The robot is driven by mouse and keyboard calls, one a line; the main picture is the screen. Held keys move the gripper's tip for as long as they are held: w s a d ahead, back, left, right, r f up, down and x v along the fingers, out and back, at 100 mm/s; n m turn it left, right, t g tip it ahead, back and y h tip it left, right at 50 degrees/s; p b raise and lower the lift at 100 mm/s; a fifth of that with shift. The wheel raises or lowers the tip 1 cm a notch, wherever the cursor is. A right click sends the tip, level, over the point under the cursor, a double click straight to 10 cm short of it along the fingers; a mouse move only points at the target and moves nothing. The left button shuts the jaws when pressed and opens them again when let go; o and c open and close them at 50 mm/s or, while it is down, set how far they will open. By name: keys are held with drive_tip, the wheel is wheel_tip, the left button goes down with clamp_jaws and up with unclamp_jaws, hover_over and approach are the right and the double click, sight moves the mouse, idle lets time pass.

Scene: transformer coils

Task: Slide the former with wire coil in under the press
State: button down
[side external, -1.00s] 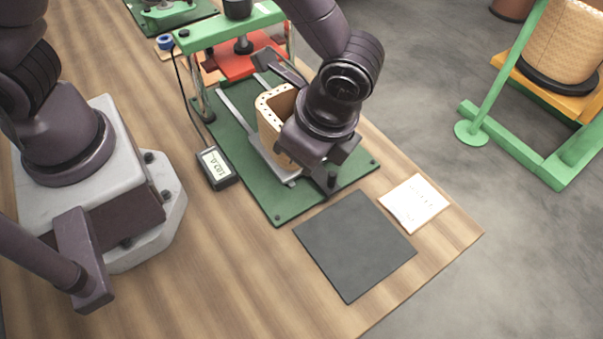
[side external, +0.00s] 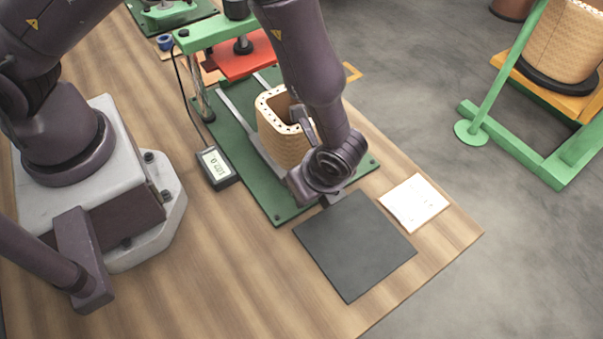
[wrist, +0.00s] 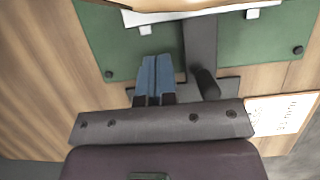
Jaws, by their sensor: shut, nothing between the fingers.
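The former with wire coil (side external: 283,150), a tan, woven-looking hollow block with a dotted rim, stands upright between the rails on the green base plate (side external: 277,217). The press (side external: 205,36) has a green crossbeam and a red plate (side external: 243,64); it stands behind the former, and the former is in front of it, not below the red plate. My gripper is at the former's near side in the side view, its fingertips hidden by my wrist. In the wrist view, the blue fingers (wrist: 155,68) are together and empty, over the green plate near a pale bar (wrist: 200,12).
A digital readout (side external: 217,167) with a cable sits left of the base plate. A dark mat (side external: 355,250) and a white paper card (side external: 413,203) lie at the front right. Bare wood is free at the front left. A green stand (side external: 510,140) with a large coil is off the table.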

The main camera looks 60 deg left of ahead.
drive_tip(key=shift+a, duration=1.2)
